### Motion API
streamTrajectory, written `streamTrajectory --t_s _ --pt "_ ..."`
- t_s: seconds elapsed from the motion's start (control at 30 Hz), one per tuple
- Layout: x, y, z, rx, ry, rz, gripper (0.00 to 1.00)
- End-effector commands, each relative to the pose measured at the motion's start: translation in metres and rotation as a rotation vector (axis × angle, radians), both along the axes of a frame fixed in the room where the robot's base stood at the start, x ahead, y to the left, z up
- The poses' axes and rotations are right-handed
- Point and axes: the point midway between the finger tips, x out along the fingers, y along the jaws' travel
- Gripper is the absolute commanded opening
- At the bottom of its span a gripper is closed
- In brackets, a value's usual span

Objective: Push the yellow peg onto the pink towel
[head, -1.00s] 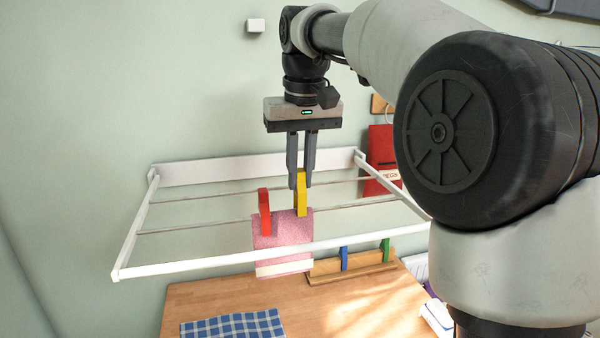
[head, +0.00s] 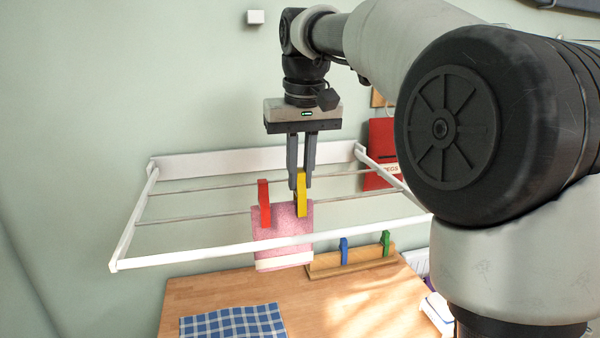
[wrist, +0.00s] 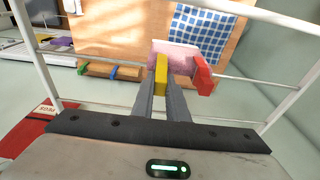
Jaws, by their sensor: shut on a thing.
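The yellow peg (head: 301,194) stands upright at the top edge of the pink towel (head: 284,240), near its right end; its lower part overlaps the towel. The towel hangs over a rail of the white rack. My gripper (head: 299,186) points down from above, shut on the top of the yellow peg. In the wrist view the yellow peg (wrist: 161,74) shows between the fingers, against the pink towel (wrist: 178,62). A red peg (head: 264,204) is on the towel's left part. Whether the yellow peg is fully seated is hard to tell.
The white drying rack (head: 140,215) juts from the wall, its front bar ahead of the towel. Below, a wooden table (head: 350,305) carries a blue checked cloth (head: 235,323) and a wooden strip (head: 365,263) with a blue and a green peg. A red peg bag (head: 382,150) hangs at right.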

Motion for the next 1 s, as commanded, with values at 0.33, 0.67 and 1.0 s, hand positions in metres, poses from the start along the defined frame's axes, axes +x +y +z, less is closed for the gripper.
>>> streamTrajectory --t_s 0.33,0.67,1.0 --pt "0.000 0.000 -0.008 0.000 0.000 0.000 0.00" --pt "0.000 0.000 -0.011 0.000 0.000 0.000 0.28" --pt "0.000 0.000 -0.011 0.000 0.000 0.000 0.35"
